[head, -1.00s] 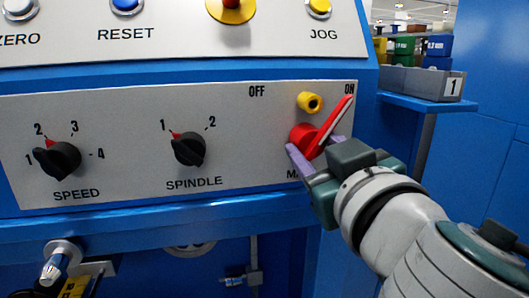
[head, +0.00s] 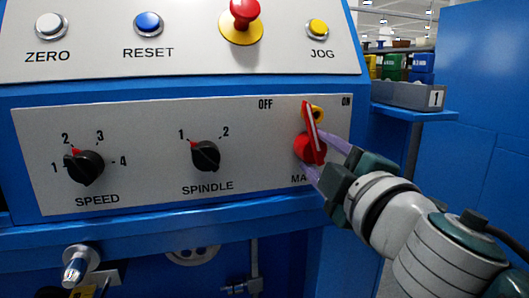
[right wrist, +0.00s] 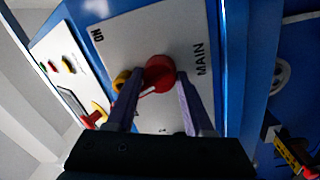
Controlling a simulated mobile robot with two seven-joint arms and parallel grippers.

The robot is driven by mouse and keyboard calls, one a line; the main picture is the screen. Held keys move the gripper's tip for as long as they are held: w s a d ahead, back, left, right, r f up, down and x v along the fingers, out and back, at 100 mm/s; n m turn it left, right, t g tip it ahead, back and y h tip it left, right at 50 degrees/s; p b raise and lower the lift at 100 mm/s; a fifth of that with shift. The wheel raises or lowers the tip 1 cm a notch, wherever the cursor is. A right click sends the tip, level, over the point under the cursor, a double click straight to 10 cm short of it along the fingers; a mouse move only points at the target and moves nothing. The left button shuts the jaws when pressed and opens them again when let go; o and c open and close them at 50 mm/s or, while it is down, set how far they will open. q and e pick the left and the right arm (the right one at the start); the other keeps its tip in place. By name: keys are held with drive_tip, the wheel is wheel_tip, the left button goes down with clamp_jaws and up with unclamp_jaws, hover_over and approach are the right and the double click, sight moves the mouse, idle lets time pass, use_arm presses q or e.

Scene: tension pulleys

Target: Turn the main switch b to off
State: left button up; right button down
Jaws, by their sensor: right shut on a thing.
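The red main switch (head: 311,147) sits at the right end of the lower grey panel. It also shows in the right wrist view (right wrist: 159,72). Its long red handle with a white stripe points nearly straight up, tilted slightly left, between the OFF mark (head: 265,104) and the ON mark (head: 346,101). My right gripper (head: 313,151) has its purple fingers on either side of the red knob and is shut on it. The MAIN label is partly hidden by the gripper in the head view. My left gripper is not in view.
A small yellow cylinder (head: 319,114) sticks out just behind the handle. Black SPEED (head: 84,167) and SPINDLE (head: 206,156) knobs are on the left. The red-and-yellow button (head: 242,20) is above. A grey bin (head: 408,95) stands on a blue shelf at the right.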

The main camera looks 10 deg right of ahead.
drive_tip(key=n, duration=0.5)
drive_tip(key=shift+a+r+y, duration=0.1)
drive_tip(key=shift+r+y, duration=0.2)
drive_tip(key=shift+n, duration=1)
drive_tip(key=shift+f+p, duration=0.1)
drive_tip(key=shift+p, duration=0.2)
drive_tip(key=shift+c, duration=1.4)
unclamp_jaws()
drive_tip(key=shift+f, duration=0.1)
